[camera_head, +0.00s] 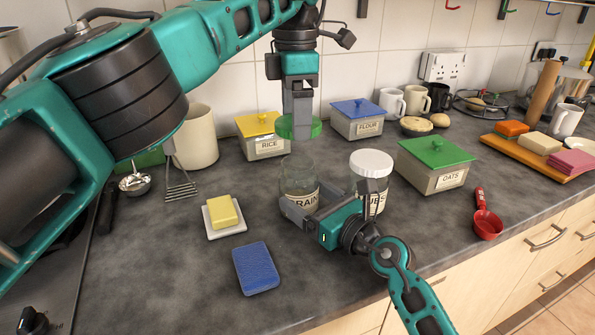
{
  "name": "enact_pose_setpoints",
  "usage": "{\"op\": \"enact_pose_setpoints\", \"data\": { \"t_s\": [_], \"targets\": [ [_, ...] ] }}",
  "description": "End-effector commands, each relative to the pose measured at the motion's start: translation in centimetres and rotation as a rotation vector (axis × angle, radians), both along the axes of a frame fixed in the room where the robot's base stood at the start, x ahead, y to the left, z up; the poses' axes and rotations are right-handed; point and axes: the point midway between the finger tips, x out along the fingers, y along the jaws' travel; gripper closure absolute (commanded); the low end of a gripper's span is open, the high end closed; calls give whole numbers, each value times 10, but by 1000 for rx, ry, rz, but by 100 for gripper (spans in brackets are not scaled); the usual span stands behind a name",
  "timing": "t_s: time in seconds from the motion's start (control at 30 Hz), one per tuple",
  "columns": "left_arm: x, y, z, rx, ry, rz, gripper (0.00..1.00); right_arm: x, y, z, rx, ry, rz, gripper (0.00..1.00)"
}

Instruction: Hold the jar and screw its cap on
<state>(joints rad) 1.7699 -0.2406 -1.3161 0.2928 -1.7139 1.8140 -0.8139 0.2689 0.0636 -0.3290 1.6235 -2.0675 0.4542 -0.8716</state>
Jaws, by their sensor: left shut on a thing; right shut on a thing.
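A clear glass jar (299,172) with a paper label, partly hidden by my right gripper, stands upright on the dark counter. Its top is open. My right gripper (305,208) comes from the lower right and is shut around the jar's lower part. A round green cap (286,128) hangs above the jar, with a gap between cap and jar mouth. My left gripper (299,118) points straight down and is shut on the cap. The cap looks roughly level and about over the jar.
A white-lidded jar (371,167) stands close on the right, behind my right gripper. RICE (262,135), FLOUR (357,118) and OATS (437,163) boxes stand around. Butter (223,212) on a dish and a blue sponge (256,268) lie left.

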Motion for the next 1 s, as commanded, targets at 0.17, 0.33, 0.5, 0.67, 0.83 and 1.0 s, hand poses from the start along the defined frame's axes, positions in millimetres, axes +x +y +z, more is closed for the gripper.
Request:
{"op": "enact_pose_setpoints", "data": {
  "t_s": [0.17, 0.33, 0.5, 0.67, 0.83, 1.0],
  "targets": [
    [0, 1, -20, 0, 3, -2, 45, 0, 0, 0, 0, 0, 0, 72],
    [0, 0, -41, 1, 3, 1, 45, 0, 0, 0, 0, 0, 0, 72],
    [0, -1, -44, 1, 1, 1, 45, 0, 0, 0, 0, 0, 0, 72],
    [0, -1, -44, 1, 1, 1, 45, 0, 0, 0, 0, 0, 0, 72],
    [0, 0, -44, 1, 1, 1, 45, 0, 0, 0, 0, 0, 0, 72],
    [0, 0, -47, 2, 2, 0, 45, 0, 0, 0, 0, 0, 0, 72]
  ]
}}
